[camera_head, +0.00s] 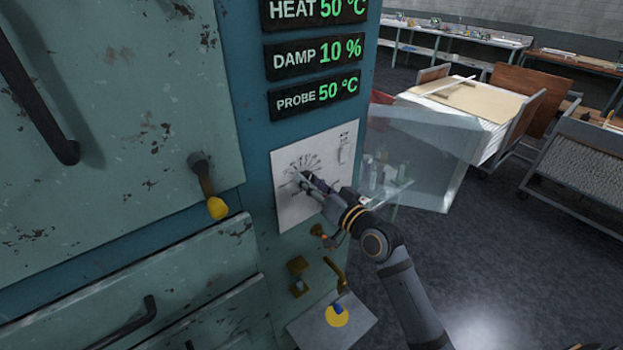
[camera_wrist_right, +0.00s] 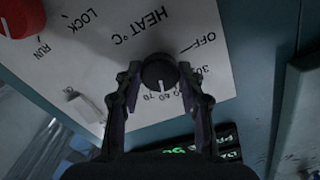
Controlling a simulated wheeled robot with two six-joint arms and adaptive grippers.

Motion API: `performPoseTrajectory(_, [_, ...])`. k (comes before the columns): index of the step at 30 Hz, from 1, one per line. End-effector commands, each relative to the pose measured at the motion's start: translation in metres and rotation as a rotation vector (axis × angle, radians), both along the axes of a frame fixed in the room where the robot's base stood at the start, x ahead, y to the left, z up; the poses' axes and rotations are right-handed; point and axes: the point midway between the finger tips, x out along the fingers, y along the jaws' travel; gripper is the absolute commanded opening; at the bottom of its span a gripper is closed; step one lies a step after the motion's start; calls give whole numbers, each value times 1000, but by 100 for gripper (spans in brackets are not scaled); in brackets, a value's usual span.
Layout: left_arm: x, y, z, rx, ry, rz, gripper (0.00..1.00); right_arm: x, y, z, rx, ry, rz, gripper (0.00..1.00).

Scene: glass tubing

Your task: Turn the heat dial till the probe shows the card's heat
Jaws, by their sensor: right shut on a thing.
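The heat dial (camera_wrist_right: 158,71) is a round black knob with a white pointer line on a white panel (camera_head: 288,210) marked HEAT °C. My right gripper (camera_wrist_right: 160,82) is shut on it, a finger on each side. In the head view the right gripper (camera_head: 305,181) reaches the panel and hides much of the dial. In the wrist view the pointer faces the lower numbers, partly hidden and too small to read surely. The heat display (camera_head: 316,10) reads 50 °C, and the probe display (camera_head: 315,95) reads 50 °C. No card with a legible heat value shows. My left gripper is out of view.
The damp display (camera_head: 314,57) reads 10 %. A red knob (camera_wrist_right: 20,17) sits by LOCK and RUN. A lever with a yellow knob (camera_head: 217,208) sticks out at left. Brass fittings (camera_head: 299,276) are below the panel. A clear pane (camera_head: 425,150) stands right of the cabinet.

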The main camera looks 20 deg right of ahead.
Motion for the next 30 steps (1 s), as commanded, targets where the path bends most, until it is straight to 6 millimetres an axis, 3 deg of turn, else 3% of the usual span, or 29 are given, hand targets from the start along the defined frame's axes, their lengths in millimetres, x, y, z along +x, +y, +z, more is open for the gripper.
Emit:
performPoseTrajectory(21, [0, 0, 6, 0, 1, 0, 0, 0, 0, -1, 78, 28, 0, 7])
performPoseTrajectory(22, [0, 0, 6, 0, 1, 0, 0, 0, 0, 0, 78, 28, 0, 41])
performPoseTrajectory(27, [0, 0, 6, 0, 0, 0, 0, 0, 0, 0, 78, 28, 0, 62])
performPoseTrajectory(30, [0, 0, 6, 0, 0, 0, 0, 0, 0, 0, 77, 28, 0, 62])
